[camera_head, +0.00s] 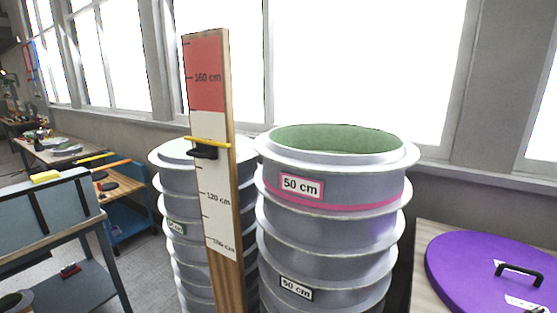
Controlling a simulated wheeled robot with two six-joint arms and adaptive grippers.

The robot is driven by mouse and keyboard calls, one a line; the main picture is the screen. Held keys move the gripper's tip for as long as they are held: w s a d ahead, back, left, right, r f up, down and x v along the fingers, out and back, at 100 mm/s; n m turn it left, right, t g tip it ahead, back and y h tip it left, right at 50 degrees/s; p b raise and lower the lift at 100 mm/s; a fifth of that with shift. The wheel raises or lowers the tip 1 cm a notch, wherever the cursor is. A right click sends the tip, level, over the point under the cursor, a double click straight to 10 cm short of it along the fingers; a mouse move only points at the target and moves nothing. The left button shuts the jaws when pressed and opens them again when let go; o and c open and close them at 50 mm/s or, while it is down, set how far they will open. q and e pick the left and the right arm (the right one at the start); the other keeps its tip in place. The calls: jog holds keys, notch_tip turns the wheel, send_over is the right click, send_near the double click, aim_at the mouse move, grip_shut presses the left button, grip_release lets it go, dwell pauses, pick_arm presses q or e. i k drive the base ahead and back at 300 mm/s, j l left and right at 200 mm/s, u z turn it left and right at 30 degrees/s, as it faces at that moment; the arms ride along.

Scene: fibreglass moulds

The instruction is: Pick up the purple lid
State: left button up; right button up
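The purple lid (470,262) is a large flat disc with a black handle (519,273) on top and small white labels near its right side. It lies on a light wooden table (425,233) at the lower right of the head view, and its right and lower parts are cut off by the picture edge. Neither of my grippers shows in this view.
A stack of grey ringed moulds (330,225) labelled 50 cm stands left of the lid. A second stack (172,190) is behind a tall wooden measuring post (209,170). A grey workbench (50,222) stands at the left. Windows line the wall behind.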

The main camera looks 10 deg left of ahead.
aim_at(470, 272)
jog(key=z, duration=1.45)
